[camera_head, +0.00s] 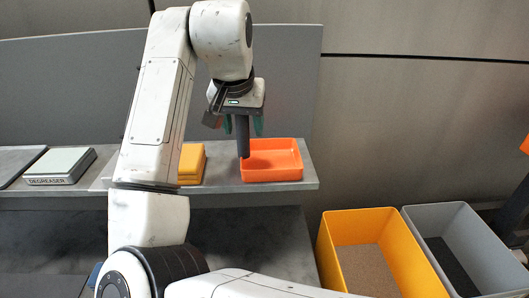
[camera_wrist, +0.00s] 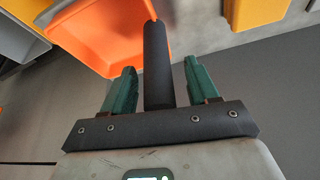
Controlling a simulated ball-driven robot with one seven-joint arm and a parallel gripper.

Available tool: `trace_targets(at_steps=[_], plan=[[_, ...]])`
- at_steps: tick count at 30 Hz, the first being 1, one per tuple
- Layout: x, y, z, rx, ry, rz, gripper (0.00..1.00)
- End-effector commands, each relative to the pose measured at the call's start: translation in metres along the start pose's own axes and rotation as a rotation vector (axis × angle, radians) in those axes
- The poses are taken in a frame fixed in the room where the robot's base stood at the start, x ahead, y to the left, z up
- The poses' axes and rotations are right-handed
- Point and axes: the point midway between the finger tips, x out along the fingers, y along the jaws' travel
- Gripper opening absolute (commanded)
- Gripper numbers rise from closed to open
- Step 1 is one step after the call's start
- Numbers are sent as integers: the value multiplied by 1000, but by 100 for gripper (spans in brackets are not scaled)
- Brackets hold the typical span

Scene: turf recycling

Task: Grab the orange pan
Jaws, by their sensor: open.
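The orange pan (camera_head: 272,167) is a shallow open tray on the right end of the grey counter. Its orange floor also shows at the top left of the wrist view (camera_wrist: 100,32). A dark upright bar (camera_head: 243,142), which looks like the pan's handle, rises at the pan's left side. My gripper (camera_head: 243,124) points down above the pan's left side. Its two green fingers are apart, one on each side of the dark bar in the wrist view (camera_wrist: 155,70), with gaps visible between. I cannot tell whether the bar touches anything of the gripper.
A yellow stack (camera_head: 191,163) sits left of the pan. A block marked DEGREASER (camera_head: 60,166) lies farther left. A yellow bin (camera_head: 335,255) and a grey bin (camera_head: 470,243) stand lower right. A grey panel (camera_head: 290,80) rises behind the counter (camera_head: 225,185).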

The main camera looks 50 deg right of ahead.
Motion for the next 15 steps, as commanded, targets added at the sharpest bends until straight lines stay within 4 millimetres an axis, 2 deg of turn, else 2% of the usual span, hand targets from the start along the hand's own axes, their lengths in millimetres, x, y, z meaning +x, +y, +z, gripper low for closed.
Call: trace_targets(at_steps=[3,9,15], plan=[[6,0,0,0,0,-1,59],[7,0,0,0,1,-1,59],[7,0,0,0,1,-1,41]])
